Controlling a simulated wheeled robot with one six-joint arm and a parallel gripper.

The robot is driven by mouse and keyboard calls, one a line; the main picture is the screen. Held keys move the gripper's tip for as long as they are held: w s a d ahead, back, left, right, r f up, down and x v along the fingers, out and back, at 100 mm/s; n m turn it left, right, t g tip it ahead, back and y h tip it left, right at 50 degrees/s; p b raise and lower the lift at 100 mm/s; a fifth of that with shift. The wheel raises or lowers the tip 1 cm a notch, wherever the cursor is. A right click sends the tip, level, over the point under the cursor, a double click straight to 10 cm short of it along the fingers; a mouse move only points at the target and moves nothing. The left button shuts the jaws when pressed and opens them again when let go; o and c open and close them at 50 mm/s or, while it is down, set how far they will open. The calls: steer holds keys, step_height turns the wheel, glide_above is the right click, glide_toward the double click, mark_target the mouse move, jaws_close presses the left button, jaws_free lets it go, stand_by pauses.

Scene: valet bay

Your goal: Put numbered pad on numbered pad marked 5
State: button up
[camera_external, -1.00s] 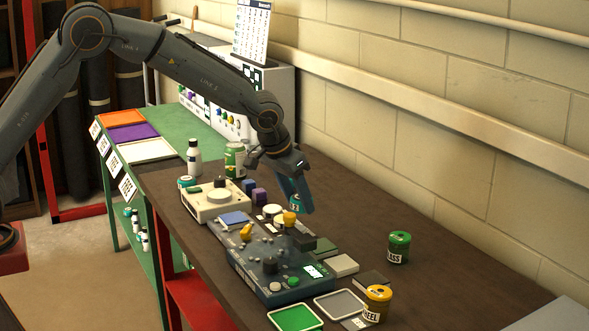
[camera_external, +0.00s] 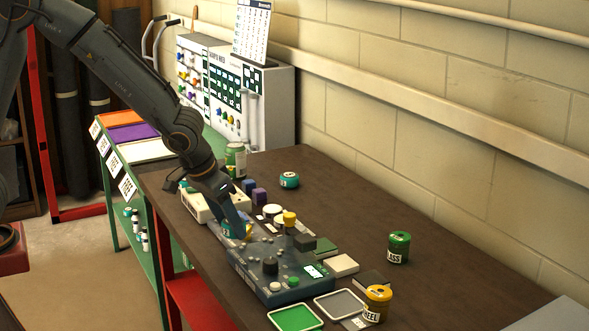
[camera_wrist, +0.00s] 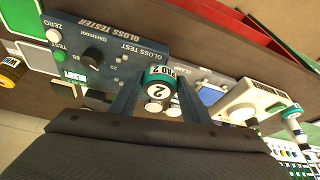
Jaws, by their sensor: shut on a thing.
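A small round pad with a teal band and a white face marked 2 (camera_wrist: 160,88) sits between the fingers of my gripper (camera_wrist: 158,100) in the wrist view. In the external view the held pad is mostly hidden by the fingers. A similar teal-topped round pad (camera_external: 289,180) stands on the brown bench, behind and to the right of my gripper. Its number is too small to read, and I cannot make out a 5 on any pad.
A cream instrument (camera_external: 195,205) stands left of the gloss tester, partly behind my gripper.

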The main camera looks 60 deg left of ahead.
steer(key=shift+s, duration=0.2)
steer(key=w+a+r+b, duration=0.15)
steer(key=w+a, duration=0.55)
steer(key=w, duration=0.7)
step_height(320, 180, up, 5)
steer(key=b, duration=0.2)
glide_above(290, 175)
steer(key=s, duration=0.1)
steer(key=shift+s+f+p, duration=0.2)
steer(key=shift+f+p, duration=1.3)
steer(key=shift+f, duration=3.35)
steer(key=o, duration=1)
steer(key=shift+f, duration=0.15)
